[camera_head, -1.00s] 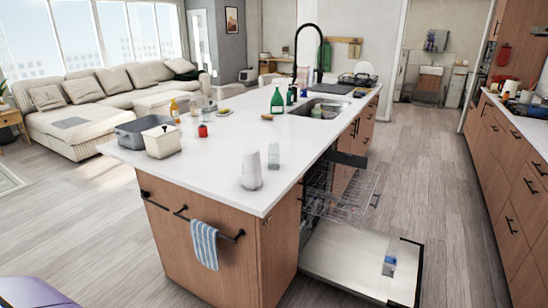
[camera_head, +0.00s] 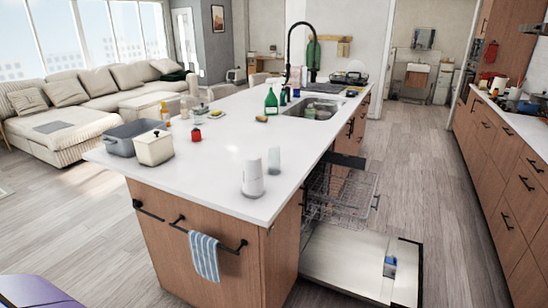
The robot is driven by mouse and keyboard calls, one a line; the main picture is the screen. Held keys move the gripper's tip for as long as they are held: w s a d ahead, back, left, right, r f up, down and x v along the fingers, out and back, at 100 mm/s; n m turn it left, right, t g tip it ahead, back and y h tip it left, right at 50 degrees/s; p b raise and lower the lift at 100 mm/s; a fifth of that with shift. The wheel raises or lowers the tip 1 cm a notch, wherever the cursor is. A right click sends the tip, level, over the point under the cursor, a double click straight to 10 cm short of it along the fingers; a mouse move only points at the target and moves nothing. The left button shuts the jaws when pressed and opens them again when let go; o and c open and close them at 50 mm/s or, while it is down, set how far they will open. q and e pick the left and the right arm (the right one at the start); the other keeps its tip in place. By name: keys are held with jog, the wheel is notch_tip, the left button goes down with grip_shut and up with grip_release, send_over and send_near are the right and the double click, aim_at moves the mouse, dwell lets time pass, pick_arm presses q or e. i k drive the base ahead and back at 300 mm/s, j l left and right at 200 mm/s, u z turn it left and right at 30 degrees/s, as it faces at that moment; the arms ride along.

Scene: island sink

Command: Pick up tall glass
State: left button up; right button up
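A tall clear glass (camera_head: 274,160) stands upright on the white island countertop (camera_head: 222,165) near its right edge. It is small in view and looks pale and see-through. Just left of it and closer to me stands a white rounded cylinder (camera_head: 253,182), with a small gap between them. Neither of my grippers shows in the head view, so I cannot see their state.
Green bottles (camera_head: 271,101) stand near the sink. The dishwasher door (camera_head: 345,262) is open at the island's right side, with its rack (camera_head: 338,190) out.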

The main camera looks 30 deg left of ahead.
aim_at(274, 160)
jog(key=j+z, duration=0.25)
jog(key=j, duration=0.85)
jog(key=j+z, duration=0.25)
jog(key=j, duration=0.85)
jog(key=i, duration=0.05)
